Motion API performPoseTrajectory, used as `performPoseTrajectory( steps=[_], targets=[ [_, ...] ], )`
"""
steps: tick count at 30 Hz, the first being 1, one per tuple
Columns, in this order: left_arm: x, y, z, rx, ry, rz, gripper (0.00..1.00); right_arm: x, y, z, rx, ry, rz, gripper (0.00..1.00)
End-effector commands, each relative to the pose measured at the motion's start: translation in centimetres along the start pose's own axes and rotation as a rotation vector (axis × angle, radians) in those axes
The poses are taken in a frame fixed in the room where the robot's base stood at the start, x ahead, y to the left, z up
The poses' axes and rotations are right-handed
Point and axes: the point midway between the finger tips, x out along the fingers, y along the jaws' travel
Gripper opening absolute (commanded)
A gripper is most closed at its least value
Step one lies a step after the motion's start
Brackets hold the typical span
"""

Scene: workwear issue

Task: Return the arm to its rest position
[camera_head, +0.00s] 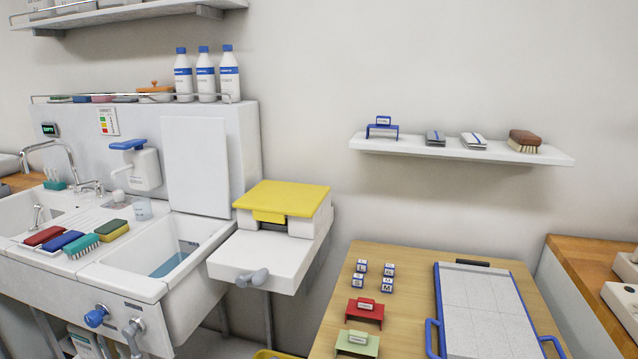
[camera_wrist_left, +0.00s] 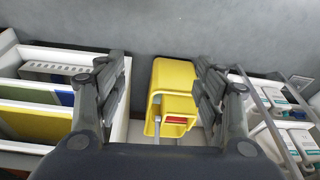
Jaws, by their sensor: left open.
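My left gripper (camera_wrist_left: 158,66) shows in the left wrist view with its two dark fingers spread apart. It is open and nothing is between its fingertips. Beyond the fingers stands a yellow bin (camera_wrist_left: 175,75) with a red patch in it, in line with the gap. No touch between gripper and bin is visible. Neither arm shows in the head view, and my right gripper is in no view.
The left wrist view shows a white divided container (camera_wrist_left: 40,142) at left and white bottles (camera_wrist_left: 297,140) behind rails at right. The head view shows a sink (camera_head: 165,255), wooden table (camera_head: 330,325), white tray (camera_head: 482,315) with blue handles, and wall shelf (camera_head: 400,149).

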Motion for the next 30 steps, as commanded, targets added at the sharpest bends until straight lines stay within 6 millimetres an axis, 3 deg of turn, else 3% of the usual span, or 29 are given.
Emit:
performPoseTrajectory(
  steps=[8,15,19,24,30],
  targets=[
    [10.6,0.6,4.8,0.008,-0.057,0.007,0.63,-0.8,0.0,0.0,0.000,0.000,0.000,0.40],
    [18.2,1.0,12.1,0.018,-0.104,0.013,0.63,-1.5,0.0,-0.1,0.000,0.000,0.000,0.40],
    [20.9,1.1,16.9,0.024,-0.130,0.016,0.63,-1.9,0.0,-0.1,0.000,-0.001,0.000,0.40],
    [22.8,1.2,22.8,0.031,-0.157,0.018,0.63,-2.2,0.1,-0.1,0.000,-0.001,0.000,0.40],
    [23.3,1.1,26.8,0.037,-0.173,0.019,0.63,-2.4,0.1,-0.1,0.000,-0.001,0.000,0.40]
  ],
)
